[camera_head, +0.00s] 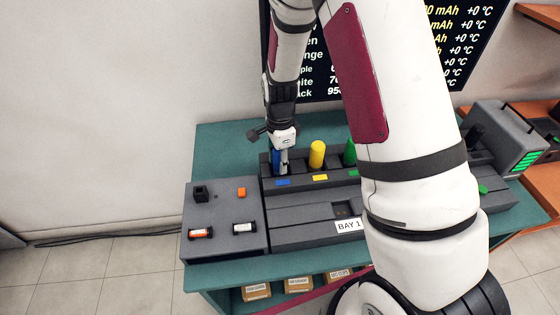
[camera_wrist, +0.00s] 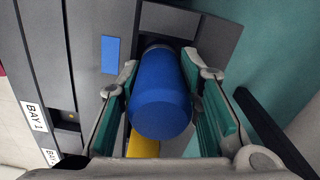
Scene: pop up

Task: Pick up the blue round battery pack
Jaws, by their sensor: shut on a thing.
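The blue round battery pack (camera_wrist: 160,98) is a smooth cylinder between the two finger pads in the wrist view. My gripper (camera_wrist: 163,110) is shut on it, with a pad on each side. In the head view the blue pack (camera_head: 277,160) shows as a narrow strip beside my gripper (camera_head: 282,165), which points down at the left end of the dark rack (camera_head: 265,173). The far end of the pack is at a dark slot in the rack; I cannot tell how deep it sits. A blue label (camera_head: 283,183) is in front of that slot.
A yellow cylinder (camera_head: 317,154) and a green cylinder (camera_head: 350,153) stand in the rack to the right. A grey tray (camera_head: 222,252) with small parts is at the left. My arm hides the rack's right part. The teal table (camera_head: 222,150) is bare at back left.

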